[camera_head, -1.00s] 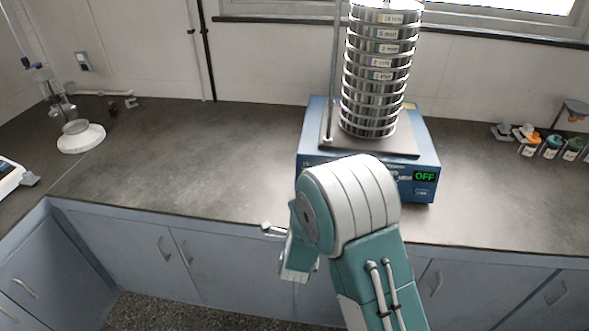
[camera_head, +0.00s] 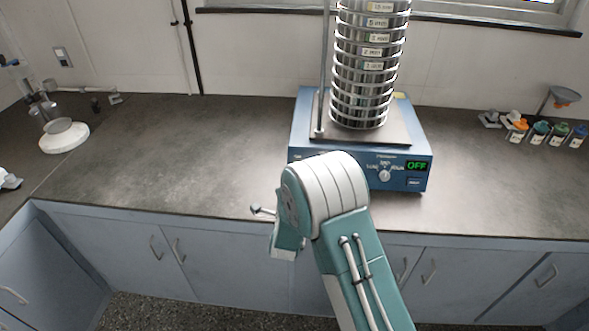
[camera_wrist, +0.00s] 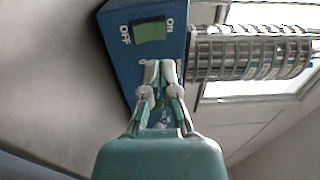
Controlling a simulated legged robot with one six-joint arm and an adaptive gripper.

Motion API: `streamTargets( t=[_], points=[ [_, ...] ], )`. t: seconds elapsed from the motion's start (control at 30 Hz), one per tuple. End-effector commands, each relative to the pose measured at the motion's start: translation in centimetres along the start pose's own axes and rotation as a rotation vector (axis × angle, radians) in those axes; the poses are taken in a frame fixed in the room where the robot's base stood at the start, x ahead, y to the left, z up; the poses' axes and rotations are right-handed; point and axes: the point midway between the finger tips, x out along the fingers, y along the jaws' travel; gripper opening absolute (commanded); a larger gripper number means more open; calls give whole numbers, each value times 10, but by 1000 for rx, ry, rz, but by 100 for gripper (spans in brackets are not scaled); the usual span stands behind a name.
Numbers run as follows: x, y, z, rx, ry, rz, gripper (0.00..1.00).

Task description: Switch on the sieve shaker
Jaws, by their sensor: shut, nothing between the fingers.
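The sieve shaker (camera_head: 420,145) is a blue box with a tall stack of metal sieves (camera_head: 368,70) on top. My gripper (camera_head: 258,209) is shut and empty, left of the shaker over the bench's front edge. The wrist view shows my gripper (camera_wrist: 160,70) pointing at the blue box (camera_wrist: 112,20), overlapping it; contact cannot be told. Beyond the fingertips is a green rectangle (camera_wrist: 148,31) between OFF and ON labels. My arm hides part of the front.
The dark bench top (camera_head: 200,150) is clear left of the shaker. Small bottles with coloured caps (camera_head: 540,130) stand at the right. A white round-based apparatus (camera_head: 64,136) stands at the far left. A vertical rod (camera_head: 325,70) rises beside the sieves.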

Motion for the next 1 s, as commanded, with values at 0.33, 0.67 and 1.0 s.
streamTargets(
  t=[0.33,0.67,1.0],
  points=[
    [63,0,0,0,2,-1,0],
    [83,0,0,-2,1,1,0],
    [85,-2,-1,0,3,19,0]
  ],
)
